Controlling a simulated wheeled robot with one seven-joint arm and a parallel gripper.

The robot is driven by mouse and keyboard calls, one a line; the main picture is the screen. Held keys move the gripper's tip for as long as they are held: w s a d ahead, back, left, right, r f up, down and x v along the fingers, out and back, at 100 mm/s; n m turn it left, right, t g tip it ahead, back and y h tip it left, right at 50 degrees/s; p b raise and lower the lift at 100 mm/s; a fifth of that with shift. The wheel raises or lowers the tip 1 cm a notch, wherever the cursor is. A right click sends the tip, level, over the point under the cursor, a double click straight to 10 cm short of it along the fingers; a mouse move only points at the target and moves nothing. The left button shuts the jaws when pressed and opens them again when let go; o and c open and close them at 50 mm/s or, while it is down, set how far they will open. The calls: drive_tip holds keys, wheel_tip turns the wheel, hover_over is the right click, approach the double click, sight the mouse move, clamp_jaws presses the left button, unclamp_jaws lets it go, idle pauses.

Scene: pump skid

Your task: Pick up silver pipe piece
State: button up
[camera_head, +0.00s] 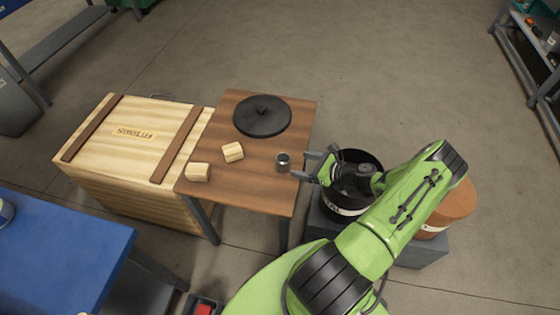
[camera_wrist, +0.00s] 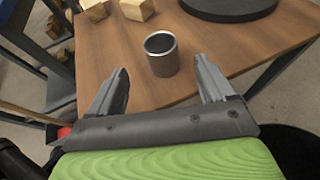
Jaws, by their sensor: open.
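The silver pipe piece (camera_head: 283,162) is a short hollow cylinder standing upright near the right edge of the small wooden table (camera_head: 240,193). In the wrist view the silver pipe piece (camera_wrist: 161,56) stands ahead of my fingers, roughly centred between them, with its open top showing. My gripper (camera_head: 308,164) is open and empty just right of the pipe, at the table's edge. In the wrist view my gripper (camera_wrist: 160,78) has its fingers spread apart on either side of the view. I see no contact with the pipe.
Two wooden blocks (camera_head: 233,152) (camera_head: 198,172) and a round black lid (camera_head: 262,116) lie on the table. A wooden crate (camera_head: 130,145) adjoins it at left. A black pot (camera_head: 342,205) and an orange-brown pot (camera_head: 455,205) stand under my arm at right. A blue table (camera_head: 60,255) is lower left.

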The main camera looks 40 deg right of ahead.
sight(278, 158)
drive_tip(key=b+x, duration=0.1)
drive_tip(key=x, duration=0.4)
drive_tip(key=shift+w+a+f, duration=0.1)
drive_tip(key=shift+w+f, duration=0.15)
drive_tip(key=shift+f, duration=0.1)
drive_tip(key=b+x, duration=0.2)
drive_tip(key=x, duration=0.3)
drive_tip(key=shift+w+a+r, duration=0.1)
drive_tip(key=shift+w, duration=0.2)
drive_tip(key=shift+r, duration=0.1)
drive_tip(key=c, duration=1.1)
wheel_tip(278, 158, up, 10)
drive_tip(key=p, duration=0.4)
